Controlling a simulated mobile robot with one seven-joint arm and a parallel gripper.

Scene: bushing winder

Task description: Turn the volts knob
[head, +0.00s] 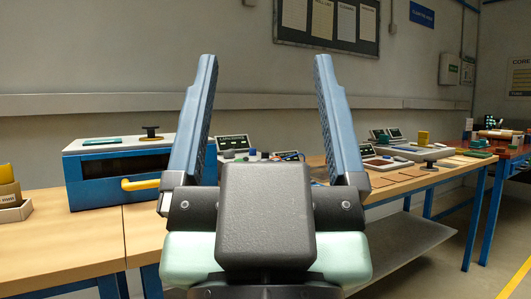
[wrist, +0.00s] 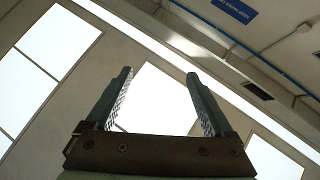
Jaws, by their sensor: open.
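My gripper (head: 265,58) is open and empty, with its two blue fingers pointing up in front of the benches. In the wrist view its fingers (wrist: 160,73) are spread against the ceiling, with nothing between them. An instrument with a dark display (head: 233,142) sits on the bench behind the gripper, apart from it. Small dark, blue and red parts show beside that display, but they are too small to tell whether one is the volts knob. My gripper hides part of this instrument. More instruments with tilted displays (head: 386,134) stand farther right.
A blue and white cabinet with a yellow handle (head: 140,183) stands on the left bench (head: 75,240). A box with yellow contents (head: 12,200) is at the far left. The right bench (head: 385,180) holds several small items. Floor (head: 430,270) shows clear at right.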

